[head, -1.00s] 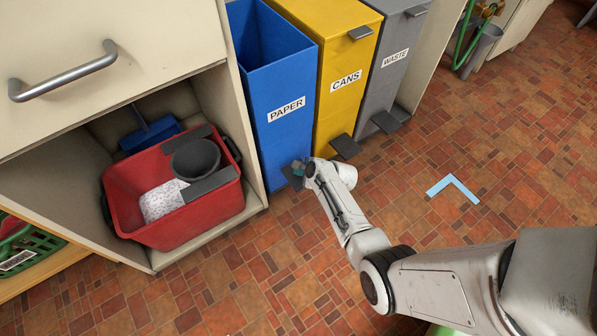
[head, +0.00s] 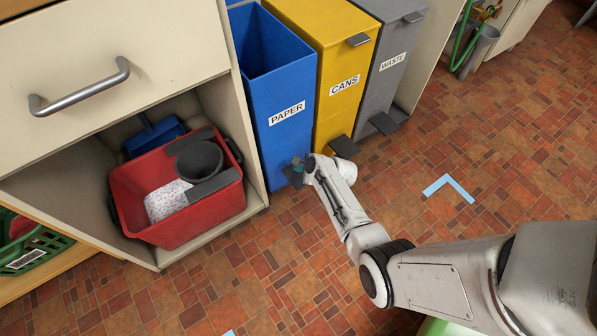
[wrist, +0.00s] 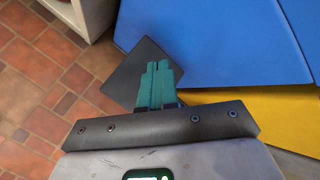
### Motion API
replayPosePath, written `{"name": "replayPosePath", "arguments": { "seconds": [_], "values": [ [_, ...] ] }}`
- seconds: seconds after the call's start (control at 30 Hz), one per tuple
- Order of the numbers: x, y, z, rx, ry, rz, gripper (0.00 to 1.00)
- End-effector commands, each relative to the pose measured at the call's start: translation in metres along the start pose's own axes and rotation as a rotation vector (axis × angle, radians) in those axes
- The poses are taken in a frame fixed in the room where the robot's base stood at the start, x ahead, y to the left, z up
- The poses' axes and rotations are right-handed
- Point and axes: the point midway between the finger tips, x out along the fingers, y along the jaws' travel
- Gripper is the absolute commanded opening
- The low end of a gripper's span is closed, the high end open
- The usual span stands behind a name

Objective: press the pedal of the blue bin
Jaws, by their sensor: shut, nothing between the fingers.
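The blue bin (head: 283,118), labelled PAPER, stands upright beside the cabinet, and its top is open onto a dark blue inside. Its dark grey pedal (head: 292,176) juts out low at the front, partly hidden by my gripper (head: 300,165). In the wrist view the pedal (wrist: 128,77) is a dark square plate beside the blue bin front (wrist: 215,45). My gripper's teal fingers (wrist: 157,66) are closed together, empty, with their tips over the pedal. They appear to touch it, though the contact itself is hard to see.
A yellow CANS bin (head: 335,100) and a grey WASTE bin (head: 392,80) stand to the right, lids shut. Left is a cabinet with a drawer handle (head: 82,88) and a red bucket (head: 175,215) inside. The tiled floor (head: 440,150) to the right is mostly clear.

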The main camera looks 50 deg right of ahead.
Motion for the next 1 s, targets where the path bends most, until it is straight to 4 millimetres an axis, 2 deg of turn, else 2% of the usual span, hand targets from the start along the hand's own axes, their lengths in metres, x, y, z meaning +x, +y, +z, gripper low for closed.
{"name": "replayPosePath", "arguments": {
  "seconds": [0.03, 0.4, 1.0],
  "values": [
    [-0.007, -0.005, 0.005, 0.001, 0.000, 0.000, 0.00],
    [-0.027, -0.020, 0.020, 0.000, 0.000, -0.001, 0.00],
    [-0.027, -0.020, 0.019, 0.000, 0.000, 0.000, 0.00]
  ]
}}
